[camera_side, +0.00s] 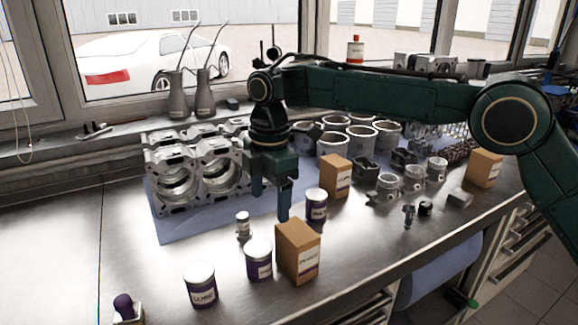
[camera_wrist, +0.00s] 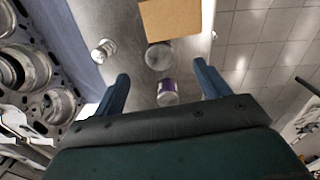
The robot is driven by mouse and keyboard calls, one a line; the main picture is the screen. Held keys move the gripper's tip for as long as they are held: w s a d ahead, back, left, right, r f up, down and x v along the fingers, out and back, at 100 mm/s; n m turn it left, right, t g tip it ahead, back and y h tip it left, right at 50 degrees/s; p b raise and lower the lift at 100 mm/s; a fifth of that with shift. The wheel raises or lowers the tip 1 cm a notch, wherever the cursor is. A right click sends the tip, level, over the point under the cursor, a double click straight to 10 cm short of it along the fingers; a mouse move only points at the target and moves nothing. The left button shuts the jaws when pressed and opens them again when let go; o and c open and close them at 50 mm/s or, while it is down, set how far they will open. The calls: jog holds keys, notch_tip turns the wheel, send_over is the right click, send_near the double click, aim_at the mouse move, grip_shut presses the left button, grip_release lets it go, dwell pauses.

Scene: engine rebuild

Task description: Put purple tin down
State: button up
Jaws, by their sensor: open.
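Several tins with pale lids and purple bands stand upright on the metal bench: a front-left tin (camera_side: 200,284), a middle tin (camera_side: 258,259) and a rear tin (camera_side: 316,205). I cannot tell which one the task calls the purple tin. My gripper (camera_side: 271,203) is open, pointing down, with nothing between its fingers, left of the rear tin in the side view. In the wrist view, my gripper's two blue fingers (camera_wrist: 165,84) are wide apart. A purple-banded tin (camera_wrist: 167,94) shows between them, further off and apart from both. A second tin (camera_wrist: 158,56) stands beyond it.
A cardboard box (camera_side: 297,252) stands beside the middle tin; another (camera_side: 336,177) stands behind the rear tin. A small bottle (camera_side: 243,224) stands near the blue mat (camera_side: 180,230). The bench's far left is mostly clear.

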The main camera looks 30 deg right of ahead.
jog(key=s+d+r+m+t, duration=0.1)
jog(key=s+d+r+m, duration=0.45)
jog(key=s+d, duration=0.2)
jog(key=s+d+r+m+t, duration=0.1)
jog(key=s+d+r+m, duration=0.4)
jog(key=d, duration=0.4)
jog(key=s+d+f+m+t, duration=0.1)
jog(key=s+d+f+m, duration=0.1)
jog(key=s, duration=0.5)
jog(key=s+d+f+m+t, duration=0.1)
jog(key=s+d+f+m, duration=0.1)
jog(key=s+d, duration=0.3)
jog(key=s+d+f+m+t, duration=0.1)
jog(key=s+d+f+m, duration=0.1)
jog(key=s, duration=0.8)
jog(key=d+m, duration=0.1)
jog(key=m, duration=0.1)
jog(key=shift+d+m, duration=0.15)
jog(key=shift+m, duration=0.2)
jog(key=c, duration=0.4)
jog(key=shift+o, duration=0.2)
jog(key=shift+r, duration=0.15)
